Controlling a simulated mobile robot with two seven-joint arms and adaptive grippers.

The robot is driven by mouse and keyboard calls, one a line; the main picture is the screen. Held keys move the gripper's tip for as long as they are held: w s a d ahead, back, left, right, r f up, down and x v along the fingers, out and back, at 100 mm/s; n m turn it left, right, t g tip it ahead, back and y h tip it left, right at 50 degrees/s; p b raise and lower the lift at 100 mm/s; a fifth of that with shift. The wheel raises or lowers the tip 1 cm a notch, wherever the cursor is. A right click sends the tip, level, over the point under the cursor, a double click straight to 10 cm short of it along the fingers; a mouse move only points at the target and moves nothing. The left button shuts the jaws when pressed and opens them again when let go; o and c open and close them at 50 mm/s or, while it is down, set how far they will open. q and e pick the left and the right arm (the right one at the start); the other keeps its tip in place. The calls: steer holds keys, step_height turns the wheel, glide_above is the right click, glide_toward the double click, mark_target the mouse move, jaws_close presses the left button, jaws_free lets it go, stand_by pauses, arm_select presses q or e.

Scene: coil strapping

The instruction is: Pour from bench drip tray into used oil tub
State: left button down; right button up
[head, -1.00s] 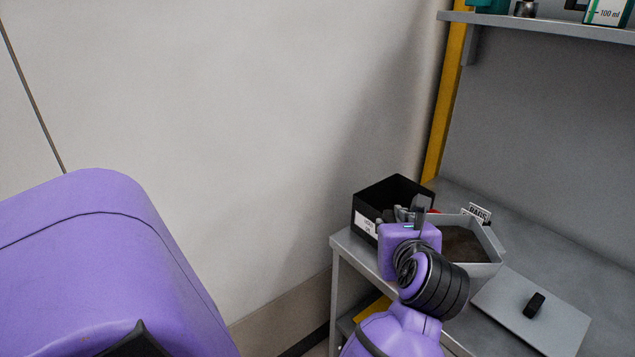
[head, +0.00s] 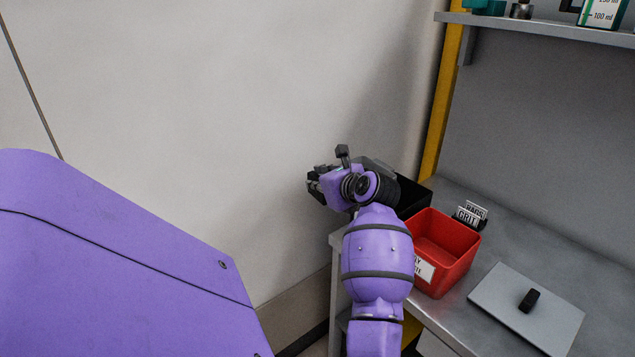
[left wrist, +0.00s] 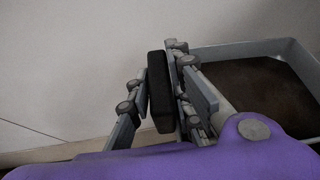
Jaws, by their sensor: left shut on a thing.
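My left gripper (head: 327,172) is shut on the black handle (left wrist: 160,90) of the drip tray. The grey tray (head: 378,166) shows only as a sliver behind my wrist in the head view, above the black tub (head: 414,197). In the left wrist view the tray (left wrist: 240,52) has a raised rim and dark brown contents (left wrist: 265,92); it looks roughly level there. The black tub is mostly hidden by my left arm, so I cannot read its label. My right gripper is not in view.
A red bin (head: 447,240) with a partly hidden white label stands beside my left forearm. Small signs (head: 468,216), one reading GRIT, stand behind it. A flat grey lid (head: 527,306) with a black knob lies on the bench (head: 575,275). A shelf (head: 545,24) hangs above.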

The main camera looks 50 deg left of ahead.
arm_select(q)
steer(key=shift+r, duration=0.2)
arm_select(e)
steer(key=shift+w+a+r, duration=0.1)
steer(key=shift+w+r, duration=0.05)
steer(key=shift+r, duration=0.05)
arm_select(q)
steer(key=shift+w+r, duration=0.15)
steer(key=shift+r, duration=0.2)
steer(key=shift+w+d+r+m+g+y+p, duration=0.2)
steer(key=shift+r+m+y, duration=0.15)
steer(key=shift+r, duration=0.7)
steer(key=shift+w+d+r+m+g+y+p, duration=0.1)
steer(key=shift+w+d+r+m+g+y, duration=0.2)
steer(key=shift+r, duration=0.7)
steer(key=shift+d+r+m+g+y+p, duration=0.1)
steer(key=shift+r+m+y, duration=0.3)
steer(key=shift+r, duration=0.65)
steer(key=shift+f, duration=0.1)
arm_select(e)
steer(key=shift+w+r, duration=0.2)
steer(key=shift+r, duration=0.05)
